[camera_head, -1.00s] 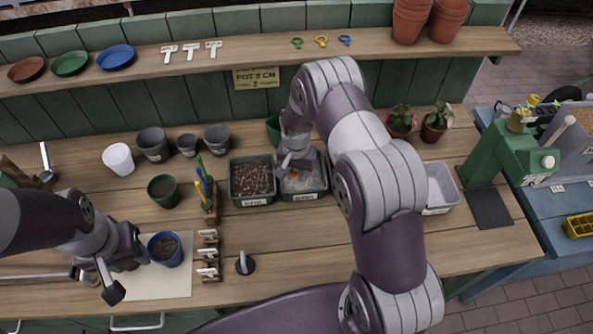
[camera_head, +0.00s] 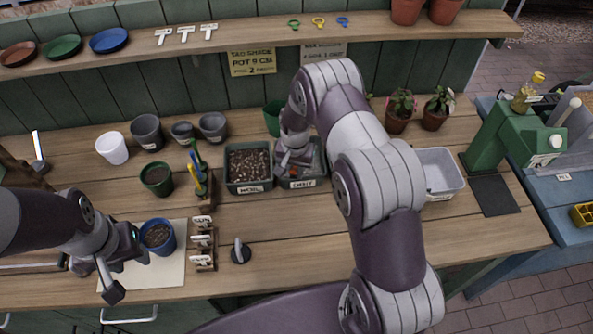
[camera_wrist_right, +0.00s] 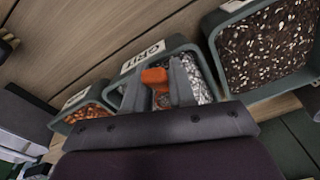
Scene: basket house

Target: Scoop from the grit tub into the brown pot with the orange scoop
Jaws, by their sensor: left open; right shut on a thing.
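The grit tub (camera_head: 303,183) is a dark green, labelled tub in the middle of the bench, partly covered by my right gripper (camera_head: 288,166). In the right wrist view my right gripper (camera_wrist_right: 158,88) is shut on the orange scoop (camera_wrist_right: 155,77), of which only an orange part shows between the fingers. It is over the grit tub (camera_wrist_right: 196,50); whether the scoop touches the pale grit is hidden. My left gripper (camera_head: 110,275) is open beside a blue pot (camera_head: 160,238) of dark soil. I cannot pick out a brown pot near the tubs.
A labelled tub of speckled dark mix (camera_head: 249,186) adjoins the grit tub on the left. Tools stand in a wooden rack (camera_head: 205,185) with white tags below. A grey tray (camera_head: 440,172) and potted plants stand right of my right arm. Terracotta pots (camera_head: 405,10) are on the shelf.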

